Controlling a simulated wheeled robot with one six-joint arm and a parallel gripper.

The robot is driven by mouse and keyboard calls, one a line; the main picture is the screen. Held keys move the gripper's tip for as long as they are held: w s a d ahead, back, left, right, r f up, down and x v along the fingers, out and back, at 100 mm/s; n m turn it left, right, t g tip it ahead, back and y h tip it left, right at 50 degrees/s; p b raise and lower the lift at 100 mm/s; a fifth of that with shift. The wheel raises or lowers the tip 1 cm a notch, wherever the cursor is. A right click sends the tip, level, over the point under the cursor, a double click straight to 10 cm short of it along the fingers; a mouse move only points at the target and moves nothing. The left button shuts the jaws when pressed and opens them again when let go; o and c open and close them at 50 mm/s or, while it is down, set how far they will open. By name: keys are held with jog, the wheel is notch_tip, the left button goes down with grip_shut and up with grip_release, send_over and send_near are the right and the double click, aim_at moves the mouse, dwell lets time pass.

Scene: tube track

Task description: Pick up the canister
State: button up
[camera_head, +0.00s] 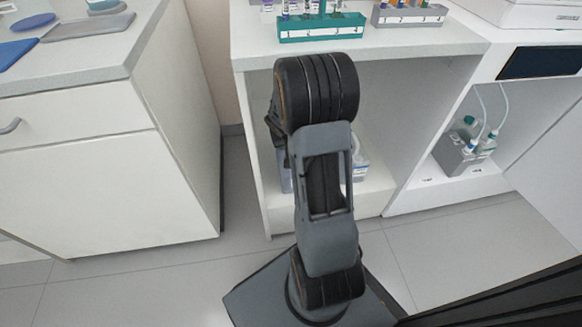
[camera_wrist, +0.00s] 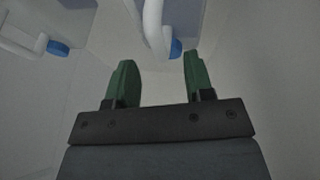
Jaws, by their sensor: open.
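In the wrist view a pale translucent canister (camera_wrist: 196,18) with a white handle and a blue cap (camera_wrist: 176,48) shows at the top centre. My gripper (camera_wrist: 159,58) is open, its two green fingers pointing at this canister. The cap appears between the fingertips in the picture; I see no grip on it, and the depth between them is hard to judge. A second similar canister (camera_wrist: 82,18) with a blue cap stands to the left. In the head view my arm hides the gripper and most of the shelf; part of a pale container (camera_head: 360,166) shows behind it.
The open cabinet (camera_head: 400,100) has side walls and a top close around my arm. A teal tube rack (camera_head: 322,32) and a grey rack (camera_head: 409,16) stand on its top. Bottles in a grey holder (camera_head: 464,150) are in the right compartment. A white drawer unit (camera_head: 100,170) stands left.

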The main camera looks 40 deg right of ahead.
jog(key=shift+b+x, duration=1.2)
jog(key=shift+x, duration=1.45)
jog(key=shift+r, duration=0.1)
grip_shut()
jog(key=shift+w+d+r, duration=0.1)
jog(key=shift+r, duration=0.05)
